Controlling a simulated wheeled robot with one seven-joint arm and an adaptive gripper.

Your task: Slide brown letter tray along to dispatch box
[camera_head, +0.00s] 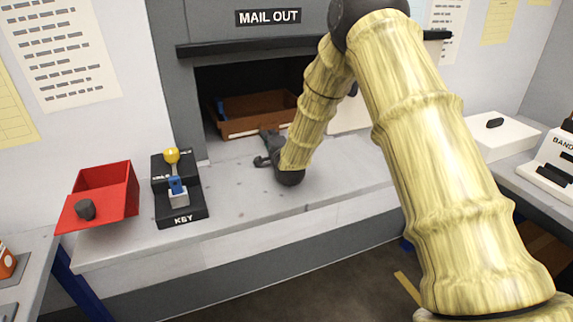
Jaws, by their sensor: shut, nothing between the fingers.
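The brown letter tray (241,125) sits inside the dark opening under the MAIL OUT sign. A small blue thing shows at its left end, and a small pale mark is on its front wall. My gripper (262,150) is shut and empty, low over the grey counter just in front of the tray's front wall. Whether it touches the tray I cannot tell. My arm comes from the right and hides part of the opening and the tray's right side. I cannot make out which thing is the dispatch box.
A red open box (105,190) with a dark knob stands at the counter's left end. Beside it is a black KEY stand (181,208) with yellow and blue parts. A white box (497,135) lies at the right. The counter (240,195) in front of the opening is clear.

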